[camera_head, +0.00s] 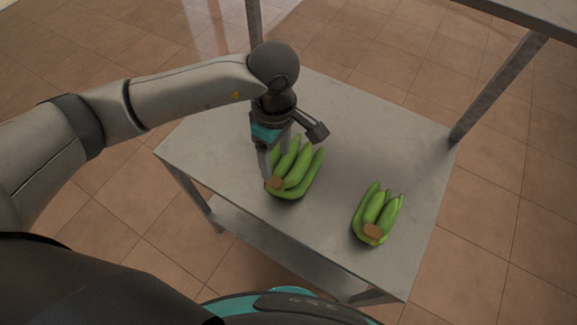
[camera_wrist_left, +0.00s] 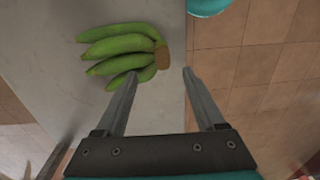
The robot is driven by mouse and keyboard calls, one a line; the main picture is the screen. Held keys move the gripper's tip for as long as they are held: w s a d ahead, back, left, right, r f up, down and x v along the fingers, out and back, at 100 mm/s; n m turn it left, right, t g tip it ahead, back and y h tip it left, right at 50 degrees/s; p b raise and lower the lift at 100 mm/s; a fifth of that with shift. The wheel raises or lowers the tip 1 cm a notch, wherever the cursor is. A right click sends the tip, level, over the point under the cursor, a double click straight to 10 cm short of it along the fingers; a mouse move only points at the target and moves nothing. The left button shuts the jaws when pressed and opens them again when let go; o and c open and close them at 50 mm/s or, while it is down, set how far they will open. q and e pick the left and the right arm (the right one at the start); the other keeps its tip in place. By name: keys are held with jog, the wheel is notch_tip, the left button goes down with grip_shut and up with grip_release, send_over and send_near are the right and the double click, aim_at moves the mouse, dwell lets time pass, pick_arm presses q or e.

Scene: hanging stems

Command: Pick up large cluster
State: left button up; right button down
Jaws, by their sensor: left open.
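The larger green banana cluster (camera_head: 298,172) lies on the grey metal table, its brown cut stem end toward me. My left gripper (camera_head: 272,165) points down at this cluster's near left side, with its jaws apart and nothing clamped. In the left wrist view a green cluster (camera_wrist_left: 118,47) lies ahead of the open fingers (camera_wrist_left: 161,74). Its brown stem end sits just beyond and between the fingertips, and the left fingertip overlaps the lowest banana in the picture. Whether a finger touches it I cannot tell. My right gripper is not in view.
A smaller green cluster (camera_head: 377,212) lies to the right, near the table's front right edge. The table top (camera_head: 375,135) is otherwise bare. A metal post (camera_head: 497,88) rises at its right back corner to an upper shelf. Tiled floor surrounds the table.

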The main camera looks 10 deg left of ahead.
aim_at(274, 179)
pick_arm(q)
notch_tip(274, 179, down, 3)
jog(key=shift+s+r, duration=0.1)
jog(key=f, duration=0.4)
jog(key=shift+s+a+f, duration=0.1)
jog(key=shift+s+a, duration=0.1)
jog(key=shift+a, duration=0.2)
jog(key=shift+f, duration=0.55)
grip_shut()
jog(key=shift+w+r, duration=0.15)
